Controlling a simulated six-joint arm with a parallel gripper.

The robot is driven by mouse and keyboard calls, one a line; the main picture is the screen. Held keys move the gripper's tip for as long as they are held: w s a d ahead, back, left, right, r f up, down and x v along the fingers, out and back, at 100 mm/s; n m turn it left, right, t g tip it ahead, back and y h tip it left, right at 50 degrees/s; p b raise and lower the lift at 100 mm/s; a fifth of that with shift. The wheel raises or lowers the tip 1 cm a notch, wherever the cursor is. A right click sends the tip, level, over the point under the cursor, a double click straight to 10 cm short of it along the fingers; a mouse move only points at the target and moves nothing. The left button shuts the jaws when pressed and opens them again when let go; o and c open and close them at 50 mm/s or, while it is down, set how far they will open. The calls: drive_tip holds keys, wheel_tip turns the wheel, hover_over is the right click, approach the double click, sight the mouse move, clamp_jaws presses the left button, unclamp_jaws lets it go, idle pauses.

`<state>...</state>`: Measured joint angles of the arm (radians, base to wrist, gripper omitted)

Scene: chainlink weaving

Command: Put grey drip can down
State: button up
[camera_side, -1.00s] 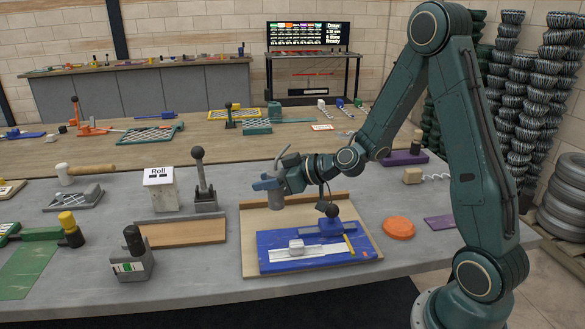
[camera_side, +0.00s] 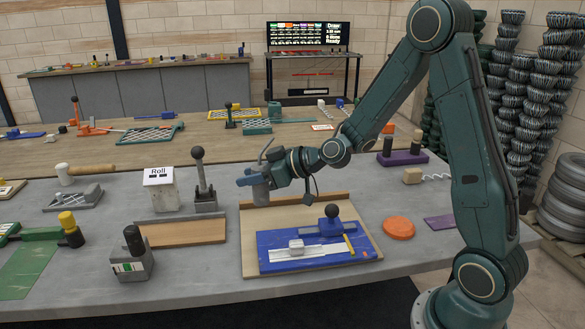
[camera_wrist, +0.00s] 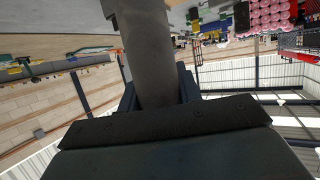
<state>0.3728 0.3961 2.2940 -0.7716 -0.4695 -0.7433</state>
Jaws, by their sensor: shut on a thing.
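The grey drip can (camera_side: 261,192) is upright in my gripper (camera_side: 254,180), at the back edge of the wooden board. A thin curved piece rises above the jaws. My gripper is shut around the can's body from the side. In the wrist view the can (camera_wrist: 150,50) is a grey cylinder between the fingers (camera_wrist: 158,98). In the side view its bottom appears near the board's raised back ledge. I cannot tell whether it touches anything below.
The wooden board (camera_side: 250,248) holds a blue fixture (camera_side: 272,241) with a black-knobbed lever. A white "Roll" box (camera_side: 160,188) and a grey lever stand (camera_side: 204,198) are to the left. An orange disc (camera_side: 398,227) lies right. Grey table shows between the lever stand and board.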

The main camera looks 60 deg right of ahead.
drive_tip(key=w+d+r+n+y, duration=0.2)
drive_tip(key=w+d+r, duration=0.1)
drive_tip(key=d+r, duration=0.15)
wheel_tip(320, 180, up, 4)
drive_tip(key=n+g+y, duration=0.2)
hover_over(270, 220)
wheel_tip(270, 220, down, 16)
idle(0.6)
drive_tip(key=shift+w+f, duration=0.1)
drive_tip(key=shift+f, duration=1.85)
drive_tip(key=shift+f, duration=0.15)
